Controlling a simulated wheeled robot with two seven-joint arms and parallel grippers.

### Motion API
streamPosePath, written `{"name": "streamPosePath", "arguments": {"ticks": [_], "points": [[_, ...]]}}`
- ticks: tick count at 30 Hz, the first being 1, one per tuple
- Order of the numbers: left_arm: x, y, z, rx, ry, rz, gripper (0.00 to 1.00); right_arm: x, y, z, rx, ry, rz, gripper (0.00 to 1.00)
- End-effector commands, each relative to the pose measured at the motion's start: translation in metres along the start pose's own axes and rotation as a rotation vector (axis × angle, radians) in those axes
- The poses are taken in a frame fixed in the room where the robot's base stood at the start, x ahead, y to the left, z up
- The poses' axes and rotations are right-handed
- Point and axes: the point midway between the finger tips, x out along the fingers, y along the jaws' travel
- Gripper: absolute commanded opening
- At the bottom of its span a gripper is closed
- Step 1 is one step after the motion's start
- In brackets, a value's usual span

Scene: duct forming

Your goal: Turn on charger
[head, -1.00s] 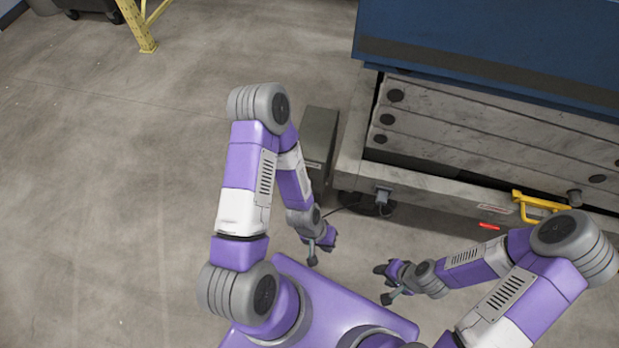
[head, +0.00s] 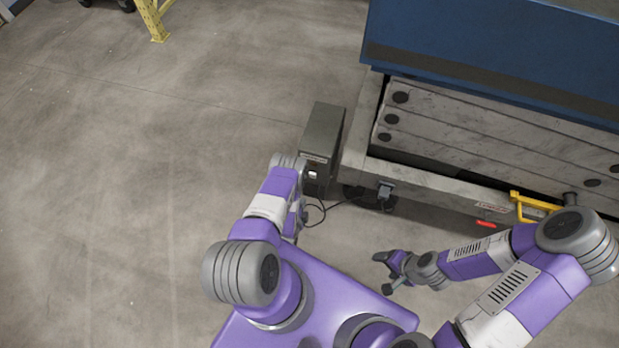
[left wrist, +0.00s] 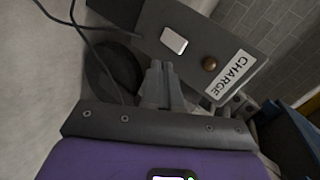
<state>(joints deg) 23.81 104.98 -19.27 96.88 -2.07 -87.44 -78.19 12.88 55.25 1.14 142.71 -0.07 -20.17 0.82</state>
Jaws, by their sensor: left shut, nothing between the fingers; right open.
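The charger is a grey upright box (head: 323,132) standing on the floor beside the blue lift machine. In the left wrist view its panel (left wrist: 190,68) shows a white rectangular switch (left wrist: 174,41), a round brown knob or light (left wrist: 209,64) and a "CHARGE" label (left wrist: 230,77). My left gripper (left wrist: 158,68) is shut and empty, with its fingertips pointing toward the panel near the white switch; whether they touch it I cannot tell. In the head view my left arm hides that gripper. My right gripper (head: 382,274) is open and empty over the floor, away from the charger.
A black cable (head: 322,210) runs from the charger to a plug on the lift's base (head: 384,190). The blue lift (head: 480,60) fills the upper right, with a yellow handle (head: 532,205) on its side. Open concrete floor (head: 130,170) lies to the left.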

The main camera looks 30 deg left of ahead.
Motion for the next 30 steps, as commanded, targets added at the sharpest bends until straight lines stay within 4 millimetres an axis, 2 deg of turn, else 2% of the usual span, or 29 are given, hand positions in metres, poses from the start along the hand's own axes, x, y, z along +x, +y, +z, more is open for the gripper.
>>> {"name": "streamPosePath", "arguments": {"ticks": [3, 6, 19, 23, 30], "points": [[-0.007, 0.002, 0.003, 0.160, 0.029, -0.099, 0.00, -0.006, -0.002, 0.000, 0.000, 0.000, 0.000, 0.70], [-0.010, 0.002, 0.003, 0.228, 0.038, -0.144, 0.00, -0.007, -0.003, 0.000, 0.000, 0.000, 0.000, 0.70], [-0.008, 0.002, 0.002, 0.249, 0.041, -0.160, 0.00, -0.005, -0.002, 0.000, 0.000, 0.000, 0.000, 0.70], [0.005, 0.000, 0.002, 0.248, 0.041, -0.162, 0.00, 0.000, 0.000, 0.000, 0.000, 0.000, 0.000, 0.70], [0.054, -0.006, 0.000, 0.246, 0.040, -0.164, 0.00, 0.021, 0.008, -0.001, 0.000, 0.000, 0.000, 0.70]]}}
